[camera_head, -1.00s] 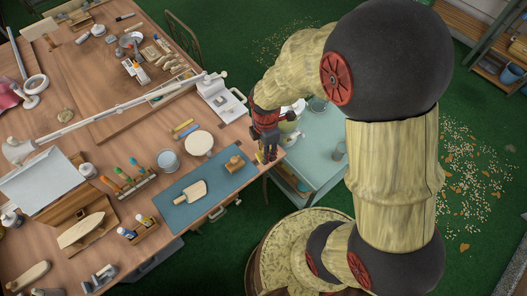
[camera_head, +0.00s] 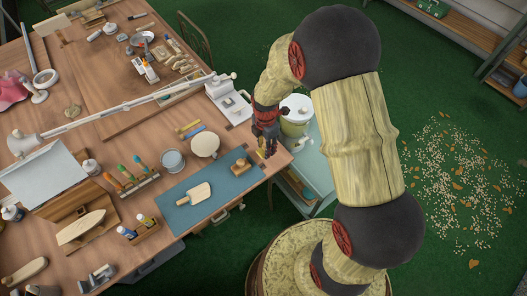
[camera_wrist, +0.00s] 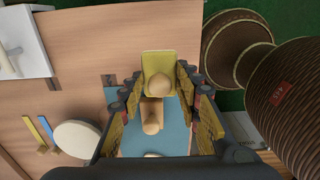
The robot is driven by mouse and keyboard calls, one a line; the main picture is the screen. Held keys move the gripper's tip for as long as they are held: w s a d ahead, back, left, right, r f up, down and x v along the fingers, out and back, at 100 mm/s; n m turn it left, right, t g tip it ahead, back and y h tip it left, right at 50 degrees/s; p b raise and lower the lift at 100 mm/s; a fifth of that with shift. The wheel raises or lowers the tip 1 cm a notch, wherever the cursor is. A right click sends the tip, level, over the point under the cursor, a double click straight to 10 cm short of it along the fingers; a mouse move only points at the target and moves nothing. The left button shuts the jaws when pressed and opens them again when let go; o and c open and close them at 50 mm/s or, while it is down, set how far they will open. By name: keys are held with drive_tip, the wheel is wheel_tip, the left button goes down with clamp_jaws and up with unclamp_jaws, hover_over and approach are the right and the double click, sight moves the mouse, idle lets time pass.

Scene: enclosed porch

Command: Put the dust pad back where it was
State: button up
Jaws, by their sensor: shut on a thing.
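The dust pad (camera_wrist: 158,66), a yellow pad with a round wooden knob, is between my gripper's (camera_wrist: 160,95) fingers in the wrist view. My gripper is shut on it. In the head view my gripper (camera_head: 266,150) points down over the table's right corner, with a bit of yellow (camera_head: 262,154) showing at its fingertips. The pad is mostly hidden there, and I cannot tell whether it touches the table. A wooden block with a knob (camera_head: 240,165) lies on the blue mat (camera_head: 220,190), left of my gripper; it also shows in the wrist view (camera_wrist: 151,121).
A pale paddle-shaped board (camera_head: 195,194) lies on the mat. A round pale disc (camera_head: 205,144), coloured sticks (camera_head: 189,126) and a white device (camera_head: 229,100) are nearby. A pale lidded pot (camera_head: 297,116) stands on a teal cabinet (camera_head: 315,165) beside the table (camera_head: 281,160).

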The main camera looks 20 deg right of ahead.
sight(264, 146)
drive_tip(key=shift+w+f, duration=0.95)
drive_tip(key=shift+f, duration=0.25)
drive_tip(key=shift+f+b, duration=0.75)
drive_tip(key=shift+f, duration=0.7)
drive_tip(key=shift+f, duration=0.15)
drive_tip(key=o, duration=1)
drive_tip(key=shift+o, duration=0.2)
